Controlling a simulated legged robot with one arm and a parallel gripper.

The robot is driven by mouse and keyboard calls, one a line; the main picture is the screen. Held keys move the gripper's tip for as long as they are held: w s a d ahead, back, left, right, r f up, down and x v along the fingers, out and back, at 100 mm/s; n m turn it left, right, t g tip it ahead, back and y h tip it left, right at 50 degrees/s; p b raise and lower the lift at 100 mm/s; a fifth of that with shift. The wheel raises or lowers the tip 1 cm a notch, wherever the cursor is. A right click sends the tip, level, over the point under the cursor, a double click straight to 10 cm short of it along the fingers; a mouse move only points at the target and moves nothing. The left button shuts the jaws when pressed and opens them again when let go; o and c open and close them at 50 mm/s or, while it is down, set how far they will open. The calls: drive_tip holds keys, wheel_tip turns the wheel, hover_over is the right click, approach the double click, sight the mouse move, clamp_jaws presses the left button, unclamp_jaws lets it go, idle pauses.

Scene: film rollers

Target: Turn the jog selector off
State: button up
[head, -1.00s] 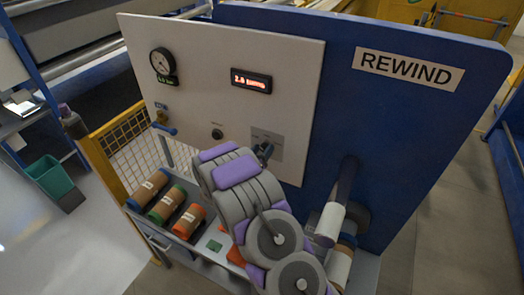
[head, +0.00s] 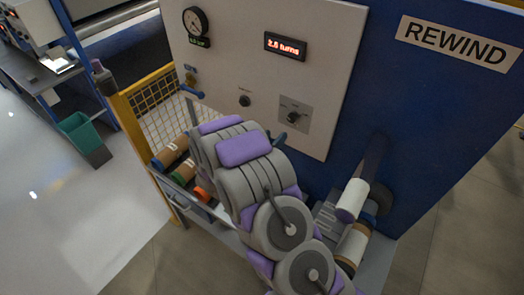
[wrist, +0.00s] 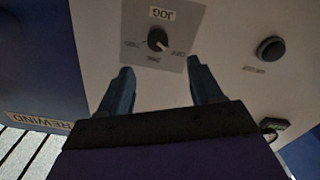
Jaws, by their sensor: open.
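The jog selector is a small black knob (head: 293,117) on a grey square plate, on the pale panel in the head view. In the wrist view the knob (wrist: 157,38) and its JOG label appear upside down. A pale mark on the knob seems to slant toward the lower-right label there; the small labels are hard to read. My gripper (wrist: 160,65) is open and empty, its two blue fingers apart, with the knob beyond the gap between their tips. In the head view my gripper (head: 280,138) is mostly hidden by my arm, just below and left of the plate.
A round black button (head: 244,101) is left of the plate, and a red display (head: 285,46) is above. A gauge (head: 195,20) and blue-handled valve (head: 190,91) are farther left. A white roller (head: 352,200) sticks out at lower right. Film rolls (head: 170,153) lie lower left.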

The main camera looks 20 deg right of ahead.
drive_tip(key=v, duration=0.6)
drive_tip(key=shift+s+a+b, duration=0.2)
drive_tip(key=shift+a+b, duration=0.1)
drive_tip(key=shift+b, duration=0.05)
drive_tip(key=w+a+f+y+b, duration=0.4)
drive_tip(key=w+a+y+b, duration=0.1)
drive_tip(key=a+y, duration=0.4)
drive_tip(key=s+a+r+n+g+y+b, duration=0.2)
drive_tip(key=s+a+n+g+y+b, duration=0.15)
drive_tip(key=s+a+y+b, duration=0.5)
drive_tip(key=s+d+f+g+h+b, duration=0.1)
drive_tip(key=s+d+g, duration=0.2)
drive_tip(key=s, duration=0.9)
drive_tip(key=s+d+f+n+g+h+b, duration=0.1)
drive_tip(key=s+d, duration=0.4)
drive_tip(key=s, duration=0.7)
drive_tip(key=s+d+f+n+g+h+b, duration=0.1)
drive_tip(key=s+d+g+b, duration=0.2)
drive_tip(key=s, duration=0.8)
drive_tip(key=shift+s+d+f+g, duration=0.2)
drive_tip(key=shift+s+d+g, duration=0.35)
drive_tip(key=shift+g, duration=0.6)
